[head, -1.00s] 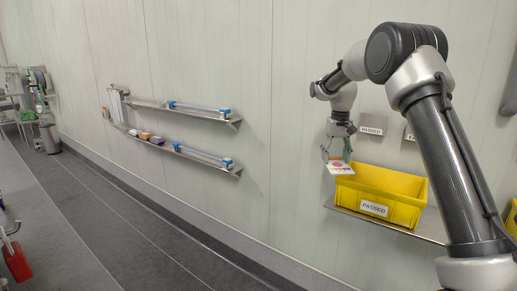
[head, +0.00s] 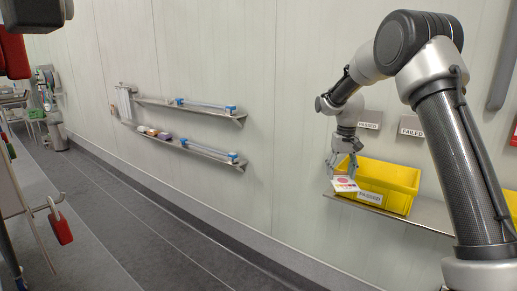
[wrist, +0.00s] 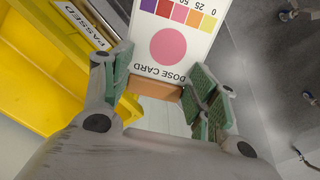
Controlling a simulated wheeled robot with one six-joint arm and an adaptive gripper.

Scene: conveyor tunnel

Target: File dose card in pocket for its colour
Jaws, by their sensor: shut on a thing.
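The dose card (head: 343,184) is white with a pink disc and a row of coloured squares. In the wrist view the dose card (wrist: 168,50) reads "DOSE CARD" upside down, with purple, red, pink, orange and yellow squares. My gripper (head: 338,172) is shut on the card's near end; the pads of my gripper (wrist: 160,92) show green on both sides of it, with an orange-brown piece between them. The card is held out in the air, at the left front of the yellow bin. No colour pockets can be made out.
A yellow bin (head: 400,200) labelled PASSED stands on a metal wall shelf (head: 431,211). Two wall shelves (head: 190,109) with small items are at the left. A red tag (head: 61,229) hangs at far left. The floor between is clear.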

